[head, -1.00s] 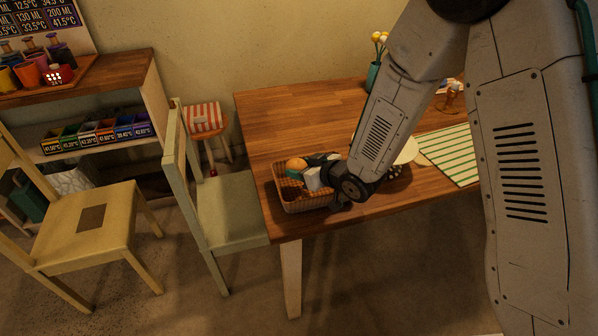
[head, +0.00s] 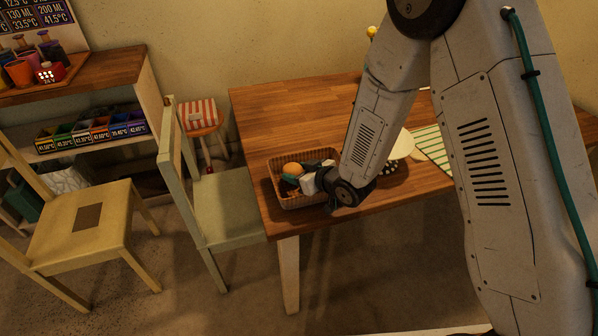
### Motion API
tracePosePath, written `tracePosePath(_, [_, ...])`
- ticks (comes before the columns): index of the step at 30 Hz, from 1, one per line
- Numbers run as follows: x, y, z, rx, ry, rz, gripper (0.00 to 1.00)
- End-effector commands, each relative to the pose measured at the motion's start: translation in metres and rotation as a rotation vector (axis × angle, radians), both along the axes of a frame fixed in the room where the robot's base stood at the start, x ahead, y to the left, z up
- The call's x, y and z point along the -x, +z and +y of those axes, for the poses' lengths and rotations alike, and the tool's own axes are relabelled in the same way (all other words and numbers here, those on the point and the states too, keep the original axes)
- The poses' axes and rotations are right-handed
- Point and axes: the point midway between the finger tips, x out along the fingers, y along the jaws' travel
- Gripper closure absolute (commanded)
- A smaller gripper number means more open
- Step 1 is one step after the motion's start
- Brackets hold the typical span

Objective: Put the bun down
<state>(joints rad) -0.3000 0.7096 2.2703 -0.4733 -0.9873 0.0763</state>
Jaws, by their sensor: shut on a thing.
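The bun (head: 293,169) is a small round orange-brown thing at the tip of my gripper (head: 297,178). My gripper is shut on it and holds it over the left part of a woven basket (head: 299,201). The basket stands at the near left corner of the wooden table (head: 290,110). Whether the bun touches the basket's floor or its contents cannot be told. My gripper and wrist hide the basket's right side.
A pale green chair (head: 222,208) stands against the table's left side, and a yellow chair (head: 85,215) farther left. A white plate (head: 402,146) and a green-striped mat (head: 432,145) lie right of my forearm. The table's back left is clear.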

Motion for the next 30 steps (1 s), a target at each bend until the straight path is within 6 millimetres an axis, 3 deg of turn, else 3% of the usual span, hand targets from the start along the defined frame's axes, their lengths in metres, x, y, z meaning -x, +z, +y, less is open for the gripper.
tracePosePath(2, [0.004,-0.007,-0.001,0.012,0.003,0.014,0.70])
tracePosePath(3, [0.005,-0.008,-0.001,0.012,0.003,0.014,0.36])
tracePosePath(5, [0.005,-0.008,-0.001,0.012,0.004,0.015,0.26])
tracePosePath(13, [0.004,-0.005,-0.001,0.010,0.003,0.012,0.26])
tracePosePath(17, [0.004,0.007,-0.001,0.010,0.003,0.010,0.26])
tracePosePath(30, [0.065,0.048,-0.057,0.007,0.000,0.008,0.26])
